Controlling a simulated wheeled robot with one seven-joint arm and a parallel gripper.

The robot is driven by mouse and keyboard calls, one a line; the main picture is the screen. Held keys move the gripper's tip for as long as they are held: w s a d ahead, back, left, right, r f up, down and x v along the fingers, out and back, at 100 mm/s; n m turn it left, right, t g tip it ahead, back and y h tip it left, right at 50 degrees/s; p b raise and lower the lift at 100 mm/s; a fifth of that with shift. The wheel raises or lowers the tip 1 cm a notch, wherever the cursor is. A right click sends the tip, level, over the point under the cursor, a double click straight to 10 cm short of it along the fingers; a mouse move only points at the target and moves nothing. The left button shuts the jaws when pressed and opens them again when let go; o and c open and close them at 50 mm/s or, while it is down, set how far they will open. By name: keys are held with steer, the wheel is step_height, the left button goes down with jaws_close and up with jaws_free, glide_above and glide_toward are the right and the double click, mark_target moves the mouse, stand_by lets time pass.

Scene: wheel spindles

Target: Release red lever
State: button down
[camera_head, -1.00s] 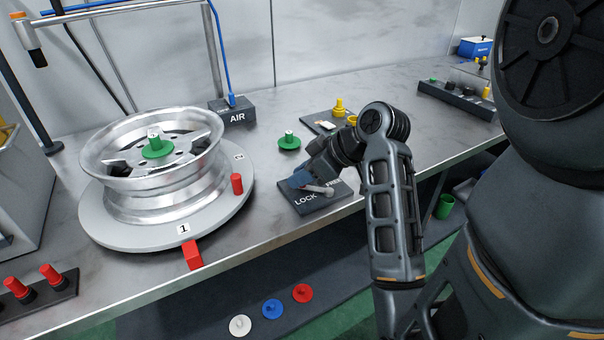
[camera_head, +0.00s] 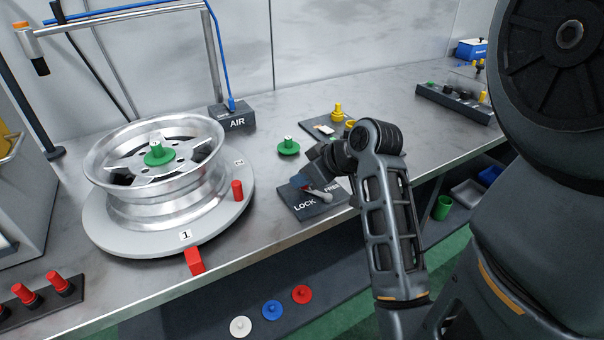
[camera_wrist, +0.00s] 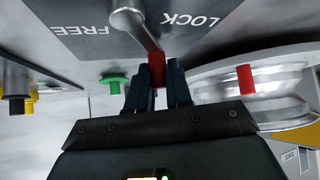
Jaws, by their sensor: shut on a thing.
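The lever has a grey metal arm (camera_wrist: 138,32) and a red grip (camera_wrist: 156,62). It sits on a dark plate (camera_head: 298,208) marked LOCK and FREE at the bench's front edge. My gripper (camera_wrist: 156,82) is shut on the red grip, which shows between its dark fingers in the wrist view. In the head view my gripper (camera_head: 304,184) is over the plate's back part. The grey arm (camera_head: 320,195) lies between the two words, and the red grip is mostly hidden by the fingers.
A silver wheel (camera_head: 160,185) with a green cap stands on a round turntable (camera_head: 130,240) to the left, with a red peg (camera_head: 238,190) beside it. A green knobbed disc (camera_head: 288,147) and the AIR box (camera_head: 235,117) are behind the plate.

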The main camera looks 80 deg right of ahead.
mark_target(323, 195)
steer(key=m+h+p, duration=0.1)
steer(key=d+m+g+h+p, duration=0.1)
steer(key=m, duration=0.1)
steer(key=s+d+m+g+p, duration=0.1)
steer(key=p, duration=0.1)
steer(key=shift+r+m+h, duration=0.3)
steer(key=shift+h, duration=0.1)
steer(key=shift+s+d+m+g+h+p, duration=0.2)
steer(key=shift+s+m+g+h+p, duration=0.05)
steer(key=shift+m+g+p, duration=0.25)
steer(key=shift+s+d+m+g+h+p, duration=0.2)
steer(key=shift+s+m+g+h+p, duration=0.15)
steer(key=shift+m, duration=0.25)
steer(key=shift+s+d+f+m+g+h+p, duration=0.1)
steer(key=shift+s+d+m+g+h+p, duration=0.1)
steer(key=shift+m+g+p, duration=0.3)
steer(key=shift+s+d+f+m+g+h+p, duration=0.15)
steer(key=shift+s+m+g+p, duration=0.1)
steer(key=shift+m, duration=0.35)
steer(key=c, duration=1.1)
jaws_free()
steer(key=shift+b+v, duration=0.3)
steer(key=shift+v, duration=3.6)
